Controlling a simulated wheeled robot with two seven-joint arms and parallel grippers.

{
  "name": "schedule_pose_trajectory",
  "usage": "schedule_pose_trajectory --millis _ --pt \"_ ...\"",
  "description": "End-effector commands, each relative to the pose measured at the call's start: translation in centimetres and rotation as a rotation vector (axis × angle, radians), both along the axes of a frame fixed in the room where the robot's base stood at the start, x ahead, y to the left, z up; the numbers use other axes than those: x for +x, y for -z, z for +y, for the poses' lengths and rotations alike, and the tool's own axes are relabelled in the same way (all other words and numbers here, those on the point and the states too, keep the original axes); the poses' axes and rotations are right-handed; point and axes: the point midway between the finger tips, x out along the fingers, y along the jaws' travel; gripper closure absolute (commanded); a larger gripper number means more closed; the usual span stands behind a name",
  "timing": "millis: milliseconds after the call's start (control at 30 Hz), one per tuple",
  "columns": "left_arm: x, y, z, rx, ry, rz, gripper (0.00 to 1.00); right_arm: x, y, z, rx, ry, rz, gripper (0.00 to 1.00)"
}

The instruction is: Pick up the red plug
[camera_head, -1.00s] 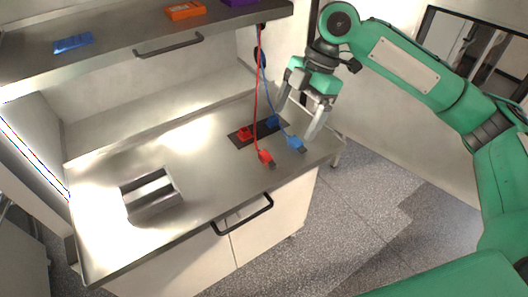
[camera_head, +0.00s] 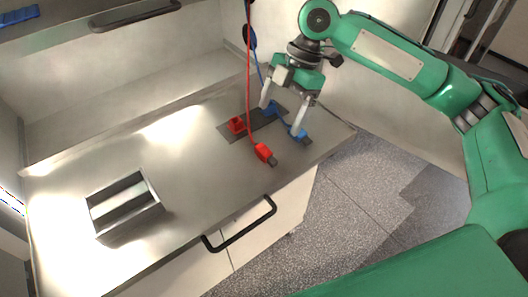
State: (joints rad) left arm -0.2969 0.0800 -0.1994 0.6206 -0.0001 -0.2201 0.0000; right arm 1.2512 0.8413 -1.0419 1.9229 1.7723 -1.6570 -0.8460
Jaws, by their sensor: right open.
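The red plug (camera_head: 264,153) lies on the metal counter near its front edge, with a red cable running up from it. A red socket (camera_head: 236,125) sits on a dark plate behind it to the left. The blue plug (camera_head: 299,134) lies to the right of the red plug, with a blue socket (camera_head: 270,108) behind it. My right gripper (camera_head: 280,119) is open and empty over the blue plug and blue socket, to the right of and behind the red plug. Whether a fingertip touches the blue plug I cannot tell. My left gripper is not in view.
A metal holder with slots (camera_head: 124,207) stands on the left of the counter (camera_head: 190,160). A black drawer handle (camera_head: 240,226) juts out at the front. The red and blue cables hang down from above. A shelf (camera_head: 60,40) overhangs the back left.

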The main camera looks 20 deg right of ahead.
Motion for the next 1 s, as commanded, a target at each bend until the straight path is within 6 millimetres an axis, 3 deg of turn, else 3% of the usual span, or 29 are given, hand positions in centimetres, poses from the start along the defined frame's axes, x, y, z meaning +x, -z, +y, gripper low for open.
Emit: schedule_pose_trajectory --millis 200,467,733,1000 --pt "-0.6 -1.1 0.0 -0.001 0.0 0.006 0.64 -0.6 3.7 1.5 -0.001 -0.001 0.003 0.13" --pt "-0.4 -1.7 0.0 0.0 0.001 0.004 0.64 -0.8 5.6 2.2 0.0 0.0 0.001 0.13" --pt "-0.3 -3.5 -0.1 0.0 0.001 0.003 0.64 -1.3 9.2 3.2 -0.001 -0.001 0.002 0.13" --pt "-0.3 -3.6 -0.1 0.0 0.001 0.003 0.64 -1.4 10.2 3.5 0.0 0.0 -0.001 0.13"
